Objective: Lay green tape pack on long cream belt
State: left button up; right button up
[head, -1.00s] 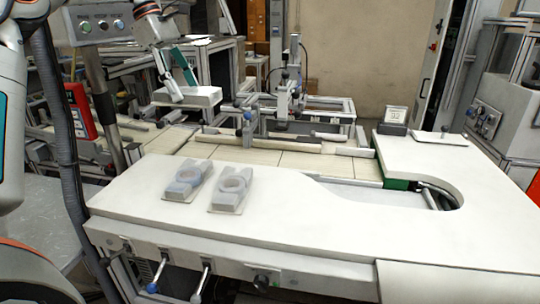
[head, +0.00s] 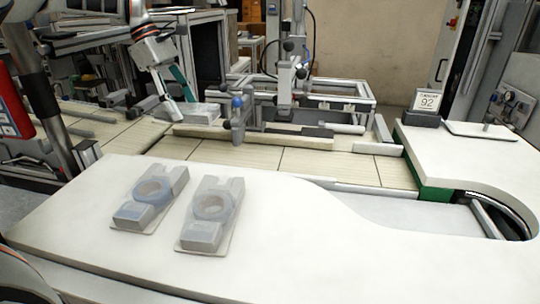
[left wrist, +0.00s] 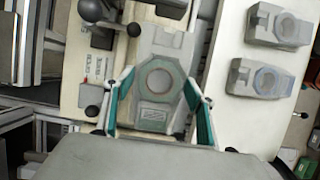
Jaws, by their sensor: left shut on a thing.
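My left gripper (head: 182,98) is at the upper left of the head view, shut on a pale grey tape pack (head: 201,113). In the left wrist view this pack (left wrist: 166,47) sits between the teal finger pads of the gripper (left wrist: 158,98), with a faint greenish rim around its round centre. The long cream belt (head: 320,164) runs across behind the white table in the head view. The held pack is over or near the belt's far left part; I cannot tell whether it touches anything. My right gripper is not in view.
Two grey-blue tape packs (head: 150,196) (head: 211,212) lie side by side on the white table (head: 300,245). A metal fixture (head: 285,85) stands behind the belt. A small sign reading 92 (head: 428,100) is at the right. The belt's middle is clear.

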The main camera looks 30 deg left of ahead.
pick_arm(q)
jog(key=shift+w+a+f, duration=0.15)
jog(key=shift+w+f, duration=0.05)
jog(key=shift+f, duration=5.05)
jog(key=o, duration=1.2)
jog(key=shift+f, duration=0.15)
jog(key=shift+v, duration=3.95)
